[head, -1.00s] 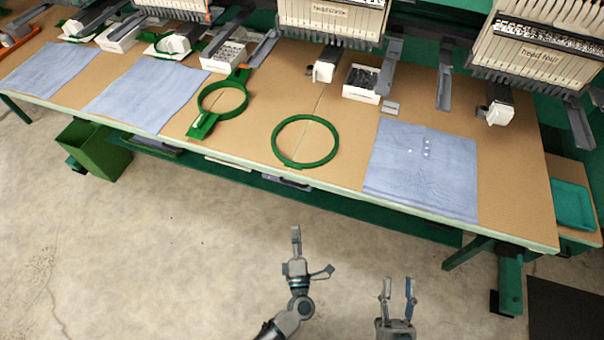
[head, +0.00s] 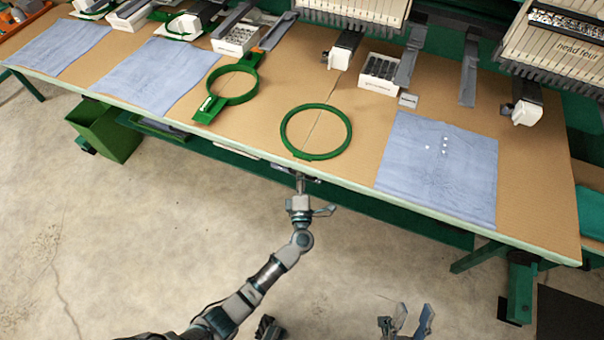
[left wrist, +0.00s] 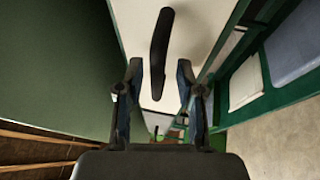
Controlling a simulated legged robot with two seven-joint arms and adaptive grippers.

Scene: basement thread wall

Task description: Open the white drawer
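The white drawer (left wrist: 136,25) shows in the left wrist view as a pale front with a dark, curved handle (left wrist: 161,50). My left gripper (left wrist: 159,82) is open, its two fingers on either side of the handle's lower end. I cannot tell whether they touch it. In the head view, my left gripper (head: 300,182) reaches the table's front edge below the round green hoop, and the drawer is mostly hidden under the tabletop. My right gripper (head: 408,315) is open and empty over the floor, at the bottom of the picture.
The long table (head: 352,165) carries green hoops (head: 316,132), blue cloths (head: 440,165) and white boxes (head: 378,75) below the machine heads. A green bin (head: 105,132) stands under the table at the left. Another white panel (left wrist: 245,83) shows beside the drawer. The floor in front is clear.

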